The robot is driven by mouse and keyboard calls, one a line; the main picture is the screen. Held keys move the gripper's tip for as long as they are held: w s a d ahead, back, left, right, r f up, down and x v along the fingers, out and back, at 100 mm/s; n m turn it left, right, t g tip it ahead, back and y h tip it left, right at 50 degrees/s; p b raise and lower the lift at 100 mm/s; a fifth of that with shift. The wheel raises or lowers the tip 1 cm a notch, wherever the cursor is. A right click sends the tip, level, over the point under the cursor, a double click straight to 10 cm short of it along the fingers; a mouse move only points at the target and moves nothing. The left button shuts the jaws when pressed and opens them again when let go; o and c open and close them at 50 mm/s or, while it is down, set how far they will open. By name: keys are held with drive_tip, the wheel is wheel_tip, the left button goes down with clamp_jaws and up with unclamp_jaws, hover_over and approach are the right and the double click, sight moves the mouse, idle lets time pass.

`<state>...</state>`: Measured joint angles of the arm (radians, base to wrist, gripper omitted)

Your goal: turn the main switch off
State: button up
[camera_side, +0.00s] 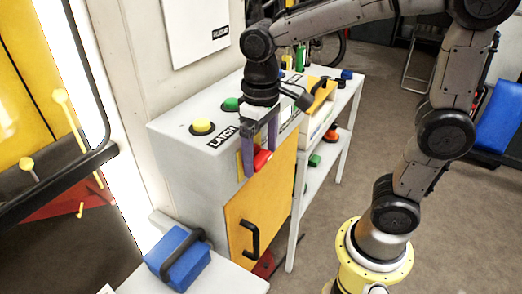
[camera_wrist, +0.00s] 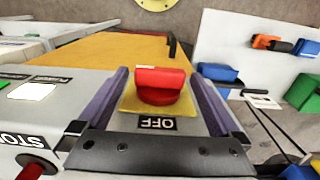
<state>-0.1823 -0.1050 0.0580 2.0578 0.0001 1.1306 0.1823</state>
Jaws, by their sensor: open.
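The main switch is a red rotary knob (camera_wrist: 160,86) on a yellow plate (camera_wrist: 130,104). A black label reading OFF (camera_wrist: 157,123) lies beside the plate in the wrist view. In the side view the red knob (camera_side: 262,160) is on the grey cabinet's front, above the yellow door. My gripper (camera_wrist: 160,85) is open, with one purple finger on each side of the knob and a visible gap to it. In the side view my gripper (camera_side: 260,157) points down at the knob. Whether the fingers touch the plate cannot be told.
The grey cabinet (camera_side: 180,150) carries a yellow button (camera_side: 202,126), a green button (camera_side: 231,104) and a LATCH label. A yellow door (camera_side: 270,200) with a black handle is below. A blue box (camera_side: 178,258) sits at lower left. A white shelf (camera_side: 322,170) stands behind.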

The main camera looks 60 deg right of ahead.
drive_tip(key=c, duration=1.2)
drive_tip(key=shift+a, duration=0.1)
drive_tip(key=shift+a+h, duration=0.25)
drive_tip(key=shift+h, duration=0.85)
drive_tip(key=shift+a+h, duration=0.15)
drive_tip(key=shift+h, duration=0.75)
drive_tip(key=shift+a+h, duration=0.15)
drive_tip(key=shift+h, duration=0.75)
drive_tip(key=o, duration=1.2)
drive_tip(key=shift+f, duration=0.1)
